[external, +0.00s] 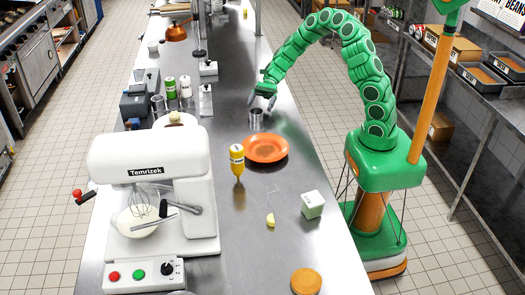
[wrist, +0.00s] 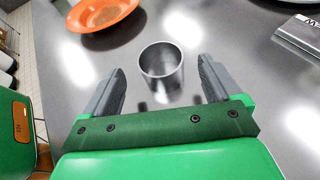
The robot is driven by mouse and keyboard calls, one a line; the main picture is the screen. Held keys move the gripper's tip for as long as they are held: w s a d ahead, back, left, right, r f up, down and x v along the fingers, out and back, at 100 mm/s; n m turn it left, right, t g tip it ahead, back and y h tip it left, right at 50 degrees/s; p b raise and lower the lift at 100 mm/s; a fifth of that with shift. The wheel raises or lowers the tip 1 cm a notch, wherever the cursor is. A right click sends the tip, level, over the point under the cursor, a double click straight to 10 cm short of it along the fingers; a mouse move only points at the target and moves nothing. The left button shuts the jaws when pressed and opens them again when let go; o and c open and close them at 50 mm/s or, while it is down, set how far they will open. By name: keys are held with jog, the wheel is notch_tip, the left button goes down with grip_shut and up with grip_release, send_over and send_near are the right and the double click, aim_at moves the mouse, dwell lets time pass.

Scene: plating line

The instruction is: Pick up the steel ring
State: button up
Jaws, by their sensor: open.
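The steel ring (external: 257,115) stands upright on the steel counter, just behind an orange plate in the external view. In the wrist view the ring (wrist: 162,68) is a shiny open cylinder, centred between the fingers and a little beyond their tips. My gripper (external: 265,100) is at the ring, just above it in the external view. In the wrist view my gripper (wrist: 160,75) has its two grey fingers wide apart, with nothing held. I cannot tell the exact height of the fingers over the counter.
The orange plate (external: 266,149) lies close to the ring and shows at upper left in the wrist view (wrist: 104,12). A yellow bottle (external: 237,158), a white box (external: 312,204) and a large white mixer (external: 150,180) stand nearer the camera. The counter right of the ring is clear.

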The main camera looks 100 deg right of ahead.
aim_at(254, 117)
jog(key=shift+x, duration=3.65)
jog(key=c, duration=1.1)
jog(key=shift+o, duration=0.2)
jog(key=shift+r, duration=0.1)
